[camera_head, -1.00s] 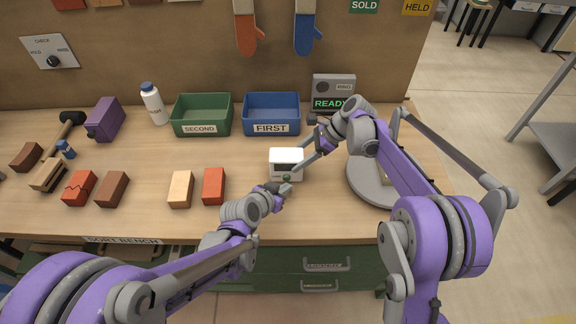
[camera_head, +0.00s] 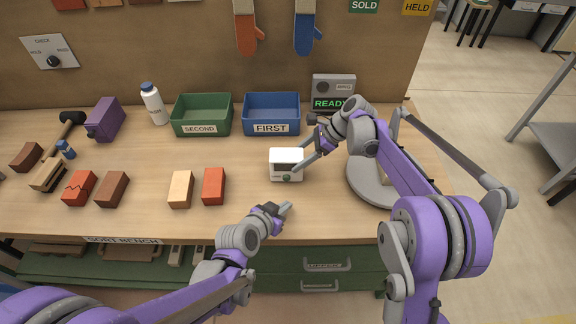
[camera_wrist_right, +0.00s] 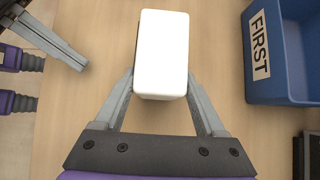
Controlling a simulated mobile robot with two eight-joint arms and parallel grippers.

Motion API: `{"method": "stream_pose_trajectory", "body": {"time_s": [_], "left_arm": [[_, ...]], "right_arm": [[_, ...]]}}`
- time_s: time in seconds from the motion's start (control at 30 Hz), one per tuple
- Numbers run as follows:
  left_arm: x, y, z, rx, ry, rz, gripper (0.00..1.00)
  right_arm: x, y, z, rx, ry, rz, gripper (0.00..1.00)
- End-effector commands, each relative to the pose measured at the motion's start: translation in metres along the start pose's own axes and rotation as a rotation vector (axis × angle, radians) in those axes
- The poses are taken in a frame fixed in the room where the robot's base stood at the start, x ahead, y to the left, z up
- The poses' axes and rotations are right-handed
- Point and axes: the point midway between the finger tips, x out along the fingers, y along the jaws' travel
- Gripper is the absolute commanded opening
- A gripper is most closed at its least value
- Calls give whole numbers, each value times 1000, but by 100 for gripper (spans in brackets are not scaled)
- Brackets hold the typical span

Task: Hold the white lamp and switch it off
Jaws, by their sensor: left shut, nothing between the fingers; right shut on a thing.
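The white lamp (camera_head: 286,155) is a small box with a dark front panel and a greenish knob (camera_head: 286,178) low on its front. It stands upright on the bench. My right gripper (camera_head: 300,167) is shut on it from the right; in the right wrist view, the fingers flank the lamp's white top (camera_wrist_right: 161,55). My left gripper (camera_head: 287,208) is shut and empty, apart from the lamp, near the bench's front edge. Its fingers also show at the upper left of the right wrist view (camera_wrist_right: 80,64). I cannot tell whether the lamp is lit.
A blue FIRST bin (camera_head: 271,114) and green SECOND bin (camera_head: 201,115) stand behind. A grey READY device (camera_head: 334,92) is at back right, a round grey turntable (camera_head: 368,185) right of the lamp. Red (camera_head: 214,186) and tan (camera_head: 181,189) bricks lie left of it.

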Motion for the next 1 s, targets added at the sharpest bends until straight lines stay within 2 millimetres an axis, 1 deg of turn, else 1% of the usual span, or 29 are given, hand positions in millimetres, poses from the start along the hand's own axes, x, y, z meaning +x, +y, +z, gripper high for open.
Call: {"method": "stream_pose_trajectory", "body": {"time_s": [0.43, 0.47, 0.5, 0.6, 0.87, 0.97, 1.0], "left_arm": [[0, 0, 0, 0, 0, 0, 0], [0, 0, 0, 0, 0, 0, 0], [0, 0, 0, 0, 0, 0, 0], [0, 0, 0, 0, 0, 0, 0], [0, 0, 0, 0, 0, 0, 0], [0, 0, 0, 0, 0, 0, 0], [0, 0, 0, 0, 0, 0, 0]], "right_arm": [[0, 0, 0, 0, 0, 0, 28], [0, 0, 0, 0, 0, 0, 78], [0, 0, 0, 0, 0, 0, 85], [0, 0, 0, 0, 0, 0, 100], [-2, 0, 0, 0, 0, 0, 100], [-11, 0, 0, 0, 0, 0, 100], [-16, 0, 0, 1, 0, -1, 100]]}}
